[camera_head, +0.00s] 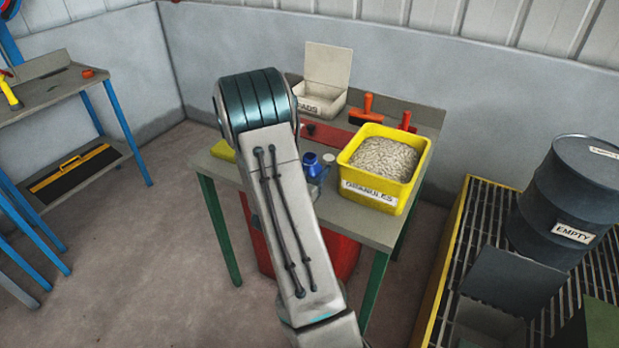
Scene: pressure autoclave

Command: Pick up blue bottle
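The blue bottle (313,168) stands on the grey workbench (365,222), just right of my arm and left of the yellow granules bin. My arm's link hides part of the bottle's left side. My arm rises from the bottom of the picture to a dark teal joint above the bench.
A yellow bin (373,193) of granules stands right of the bottle. Behind are an open white box (322,82) and orange-handled tools (368,106). A red container (343,253) is under the bench. A dark drum (567,200) stands on yellow-edged grating at right.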

